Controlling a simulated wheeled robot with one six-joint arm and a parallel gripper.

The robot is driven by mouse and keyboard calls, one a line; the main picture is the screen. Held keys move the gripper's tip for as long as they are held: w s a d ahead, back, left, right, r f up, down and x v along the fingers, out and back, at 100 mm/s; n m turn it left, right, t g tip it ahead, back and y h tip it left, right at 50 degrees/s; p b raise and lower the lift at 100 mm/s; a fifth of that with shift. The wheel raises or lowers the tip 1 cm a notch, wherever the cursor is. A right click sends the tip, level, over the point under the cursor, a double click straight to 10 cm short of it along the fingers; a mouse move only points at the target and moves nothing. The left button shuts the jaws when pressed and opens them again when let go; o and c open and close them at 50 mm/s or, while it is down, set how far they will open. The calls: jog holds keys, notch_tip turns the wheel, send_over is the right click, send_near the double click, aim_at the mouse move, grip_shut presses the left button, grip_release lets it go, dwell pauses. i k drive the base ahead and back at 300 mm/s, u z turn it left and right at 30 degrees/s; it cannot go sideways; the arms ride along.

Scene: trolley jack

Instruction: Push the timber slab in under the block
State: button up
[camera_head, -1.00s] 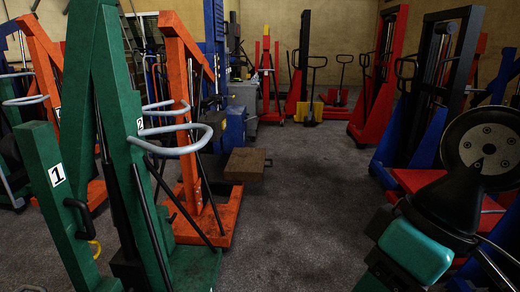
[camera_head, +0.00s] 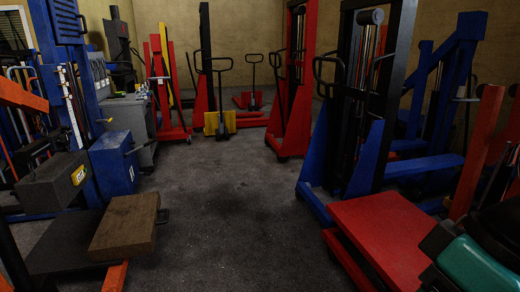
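The timber slab (camera_head: 125,226) is a flat brown wooden board at the lower left, with a small dark handle on its right end. It lies partly on a dark low plate (camera_head: 52,243) and sticks out past the plate's right edge. The block (camera_head: 52,184) is a dark grey box with a yellow label, left of the slab and higher. A gap shows between the block and the plate; what holds the block up is not clear. My gripper is not in view; only dark and teal parts of my arm show at the lower right.
A blue cabinet (camera_head: 114,163) stands just behind the slab. A red platform (camera_head: 392,232) and a blue-and-black stacker (camera_head: 345,150) stand on the right. The grey floor (camera_head: 235,215) between is clear. Red lifting trucks stand along the back wall.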

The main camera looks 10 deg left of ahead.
aim_at(128, 228)
jog(key=u, duration=0.3)
jog(key=i, duration=2.15)
jog(key=u, duration=1.05)
jog(key=i, duration=0.9)
jog(key=u, duration=2.15)
jog(key=i, duration=0.7)
jog(key=z, duration=2.15)
